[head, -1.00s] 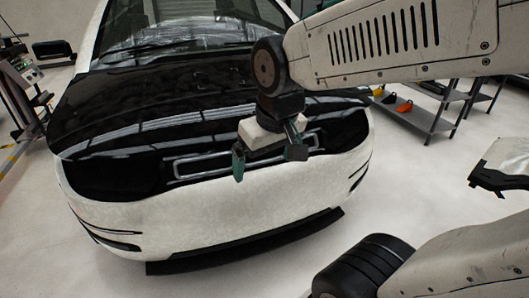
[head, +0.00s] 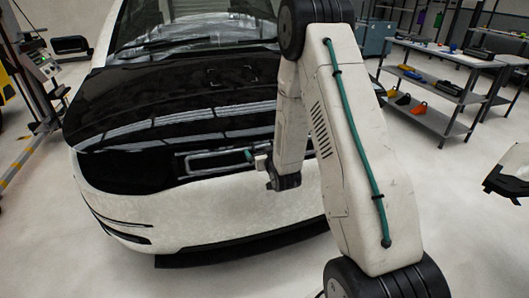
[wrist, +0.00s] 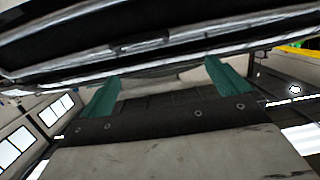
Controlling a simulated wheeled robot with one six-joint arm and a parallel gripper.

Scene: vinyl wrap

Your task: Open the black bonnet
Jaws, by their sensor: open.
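The black bonnet (head: 170,95) lies across the front of the white car in the head view, with its front edge above a dark recess. I cannot tell whether it is slightly raised. My gripper (head: 254,158) is at the car's nose, below the bonnet's front edge and partly hidden by my arm; one teal fingertip shows. In the wrist view my gripper (wrist: 165,80) has its two teal fingers wide apart with nothing between them. A dark, shiny edge of the car front (wrist: 150,42) crosses just beyond the fingertips; contact is unclear.
The white front bumper (head: 215,210) lies below the recess. A shelf rack (head: 430,95) with coloured items stands at the right. Equipment (head: 40,75) stands at the left. The floor in front of the car is clear.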

